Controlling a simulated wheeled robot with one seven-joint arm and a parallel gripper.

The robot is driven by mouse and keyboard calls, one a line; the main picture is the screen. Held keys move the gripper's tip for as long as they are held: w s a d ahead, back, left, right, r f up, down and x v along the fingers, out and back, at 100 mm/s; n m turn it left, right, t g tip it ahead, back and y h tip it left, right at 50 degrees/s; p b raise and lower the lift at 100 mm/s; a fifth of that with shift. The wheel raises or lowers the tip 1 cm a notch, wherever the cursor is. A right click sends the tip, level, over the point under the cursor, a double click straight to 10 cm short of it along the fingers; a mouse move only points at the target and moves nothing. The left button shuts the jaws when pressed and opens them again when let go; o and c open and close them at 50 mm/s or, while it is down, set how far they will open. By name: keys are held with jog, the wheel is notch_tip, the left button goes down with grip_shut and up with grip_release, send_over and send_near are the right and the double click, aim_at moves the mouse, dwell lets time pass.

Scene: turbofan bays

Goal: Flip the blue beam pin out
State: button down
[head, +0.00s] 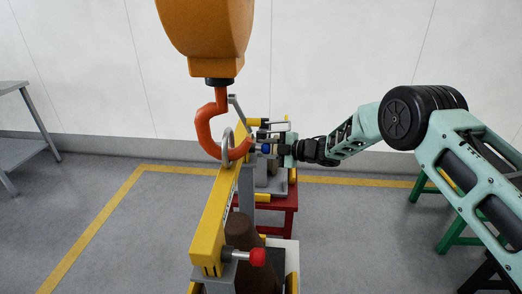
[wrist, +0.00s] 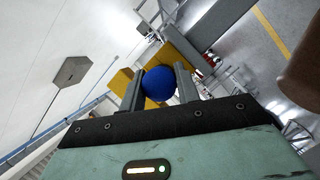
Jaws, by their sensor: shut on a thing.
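The blue beam pin (head: 266,148) shows as a small blue knob on the right side of the far part of the yellow lifting beam (head: 212,225). In the wrist view its round blue head (wrist: 158,83) sits between the two grey fingers. My gripper (head: 270,146) reaches in from the right and is shut on the blue head; the wrist view also shows the gripper (wrist: 158,90) close up. The pin's shaft is hidden, so I cannot tell how deep it sits in the beam.
An orange hook (head: 207,128) hangs from an orange hoist block (head: 207,30) and passes through a grey shackle (head: 229,139) on the beam. A red knob (head: 257,257) is at the near end. A red stand (head: 285,205) is behind.

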jog(key=shift+d+f, duration=0.1)
jog(key=shift+d, duration=0.95)
jog(key=c, duration=1.3)
grip_release()
jog(key=shift+s+d, duration=0.1)
jog(key=b+v, duration=0.4)
jog(key=v, duration=1.3)
jog(key=shift+b, duration=0.35)
